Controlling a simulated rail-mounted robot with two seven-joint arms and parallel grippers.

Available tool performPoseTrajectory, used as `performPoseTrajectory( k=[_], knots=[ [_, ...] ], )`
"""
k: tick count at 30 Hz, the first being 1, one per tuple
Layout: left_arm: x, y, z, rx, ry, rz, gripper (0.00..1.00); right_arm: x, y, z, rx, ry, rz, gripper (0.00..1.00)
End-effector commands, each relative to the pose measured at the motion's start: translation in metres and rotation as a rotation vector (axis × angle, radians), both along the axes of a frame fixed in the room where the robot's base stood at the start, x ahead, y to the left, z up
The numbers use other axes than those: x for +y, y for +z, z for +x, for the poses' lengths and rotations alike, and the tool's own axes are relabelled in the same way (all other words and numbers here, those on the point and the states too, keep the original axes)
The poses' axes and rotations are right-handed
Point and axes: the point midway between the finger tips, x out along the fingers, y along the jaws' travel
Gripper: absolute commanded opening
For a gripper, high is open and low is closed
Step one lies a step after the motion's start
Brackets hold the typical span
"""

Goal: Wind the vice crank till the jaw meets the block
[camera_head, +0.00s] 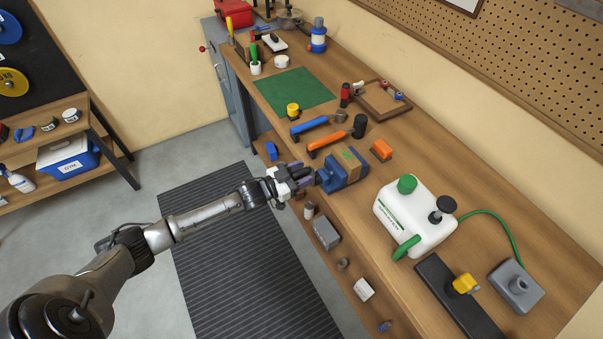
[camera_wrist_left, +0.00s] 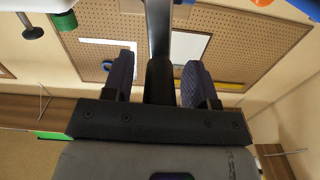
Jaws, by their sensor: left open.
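The blue vice (camera_head: 336,175) sits at the front edge of the workbench, with a wooden block (camera_head: 347,157) at it. Any gap between jaw and block is too small to tell. My left gripper (camera_head: 303,178) is at the vice's front side, off the bench edge, and hides most of the crank. In the left wrist view my left gripper (camera_wrist_left: 158,85) is open, its two padded fingers apart. A dark upright bar, likely the crank handle (camera_wrist_left: 159,80), stands between them, with a visible gap on each side. My right gripper is not in view.
On the bench (camera_head: 440,150), an orange-handled tool (camera_head: 327,141), a blue-handled tool (camera_head: 309,126) and an orange block (camera_head: 381,149) lie beyond the vice. A white jug (camera_head: 415,215) stands to the right. A lower shelf (camera_head: 322,260) holds small items below.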

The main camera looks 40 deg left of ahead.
Motion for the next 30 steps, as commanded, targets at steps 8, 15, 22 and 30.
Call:
performPoseTrajectory(
  k=[8, 15, 22, 30],
  knots=[
    [-0.0001, -0.0002, -0.0002, 0.000, 0.000, 0.000, 0.43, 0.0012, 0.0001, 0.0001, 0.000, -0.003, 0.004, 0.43],
    [0.0000, -0.0002, -0.0002, 0.000, 0.000, 0.000, 0.20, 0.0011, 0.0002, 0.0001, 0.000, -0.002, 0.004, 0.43],
    [-0.0001, -0.0002, -0.0003, 0.000, 0.000, 0.000, 0.00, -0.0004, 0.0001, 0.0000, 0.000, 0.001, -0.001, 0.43],
    [-0.0003, 0.0001, -0.0006, -0.002, 0.000, 0.006, 0.00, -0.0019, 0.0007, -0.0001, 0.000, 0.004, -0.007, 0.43]
  ],
)
